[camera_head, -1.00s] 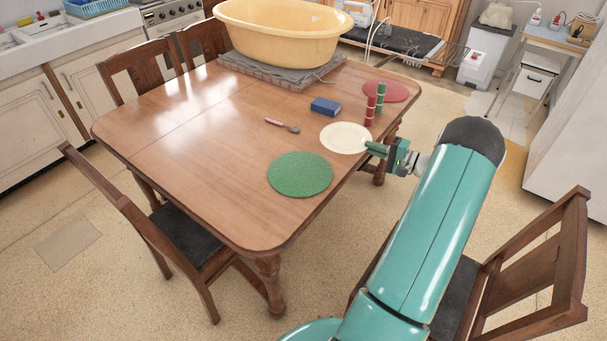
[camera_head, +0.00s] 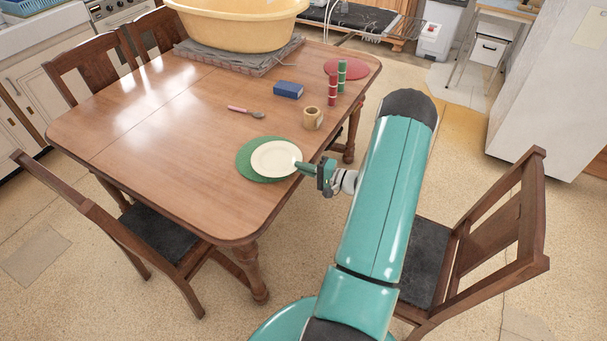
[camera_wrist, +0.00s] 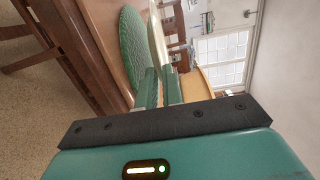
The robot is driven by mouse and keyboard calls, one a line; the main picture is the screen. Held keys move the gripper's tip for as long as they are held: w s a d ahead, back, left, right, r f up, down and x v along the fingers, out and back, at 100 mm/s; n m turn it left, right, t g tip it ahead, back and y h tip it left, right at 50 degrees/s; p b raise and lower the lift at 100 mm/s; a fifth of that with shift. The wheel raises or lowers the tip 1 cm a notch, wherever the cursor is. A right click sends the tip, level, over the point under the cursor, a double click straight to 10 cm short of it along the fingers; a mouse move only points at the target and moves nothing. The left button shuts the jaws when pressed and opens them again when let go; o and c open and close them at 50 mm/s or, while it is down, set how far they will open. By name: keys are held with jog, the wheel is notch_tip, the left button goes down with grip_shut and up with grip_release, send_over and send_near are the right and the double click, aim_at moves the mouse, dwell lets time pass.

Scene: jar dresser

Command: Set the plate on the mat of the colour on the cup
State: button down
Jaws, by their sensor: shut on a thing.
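The cream plate (camera_head: 276,158) is over the green mat (camera_head: 243,168), covering most of it. My gripper (camera_head: 304,167) is shut on the plate's right rim. In the wrist view the plate (camera_wrist: 158,42) shows edge-on between my fingers (camera_wrist: 159,85), beside the green mat (camera_wrist: 132,45), with a narrow gap seeming to part them. The tan cup (camera_head: 312,119) stands upright near the table's right edge; any colour mark on it is too small to tell. The red mat (camera_head: 352,68) lies at the far right of the table.
A red cylinder (camera_head: 332,90) and a green cylinder (camera_head: 341,76) stand in front of the red mat. A blue box (camera_head: 288,90) and a spoon with a pink handle (camera_head: 240,109) lie mid-table. A yellow tub (camera_head: 238,25) stands at the back. The table's left half is clear.

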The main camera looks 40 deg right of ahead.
notch_tip(320, 180, down, 3)
jog(key=shift+r, duration=0.1)
jog(key=c, duration=1.8)
grip_release()
jog(key=v, duration=1.2)
